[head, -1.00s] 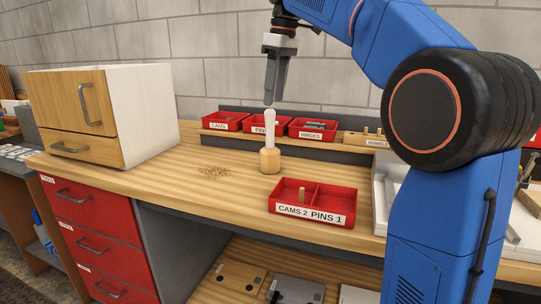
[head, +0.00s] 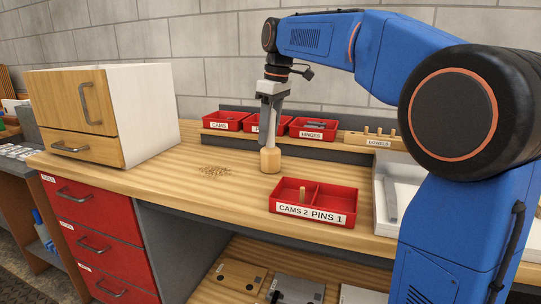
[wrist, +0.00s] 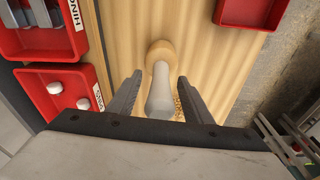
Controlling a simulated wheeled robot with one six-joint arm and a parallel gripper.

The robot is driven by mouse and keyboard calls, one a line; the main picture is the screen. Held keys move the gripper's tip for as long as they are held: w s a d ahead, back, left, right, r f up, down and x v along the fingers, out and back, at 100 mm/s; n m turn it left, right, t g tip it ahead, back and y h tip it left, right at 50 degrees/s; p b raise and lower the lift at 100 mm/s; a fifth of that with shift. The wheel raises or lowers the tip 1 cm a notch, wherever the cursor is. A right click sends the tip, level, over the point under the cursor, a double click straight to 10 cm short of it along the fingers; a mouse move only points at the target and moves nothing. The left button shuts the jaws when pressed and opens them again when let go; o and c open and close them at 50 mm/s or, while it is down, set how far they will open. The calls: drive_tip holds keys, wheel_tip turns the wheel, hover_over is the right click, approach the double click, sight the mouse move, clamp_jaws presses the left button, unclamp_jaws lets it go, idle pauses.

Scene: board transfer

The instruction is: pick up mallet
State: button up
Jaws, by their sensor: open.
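The mallet stands upright on the wooden bench, with its pale wooden head (head: 270,160) down and its white handle up. In the wrist view the white handle (wrist: 161,90) points toward me, between my two fingers, with the round wooden head (wrist: 161,50) beyond it. My gripper (head: 270,138) points straight down over the mallet, and its fingers hide most of the handle in the head view. In the wrist view my gripper (wrist: 157,95) is open, with a gap on each side of the handle.
A red two-part bin (head: 314,202) labelled CAMS 2 and PINS 1 stands in front to the right. Several red bins, including HINGES (head: 313,129), line the back. A small pile of pellets (head: 215,170) lies left of the mallet. A cabinet (head: 140,115) stands at the left.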

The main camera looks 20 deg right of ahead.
drive_tip(key=shift+f, duration=0.1)
drive_tip(key=shift+c, duration=0.4)
clamp_jaws()
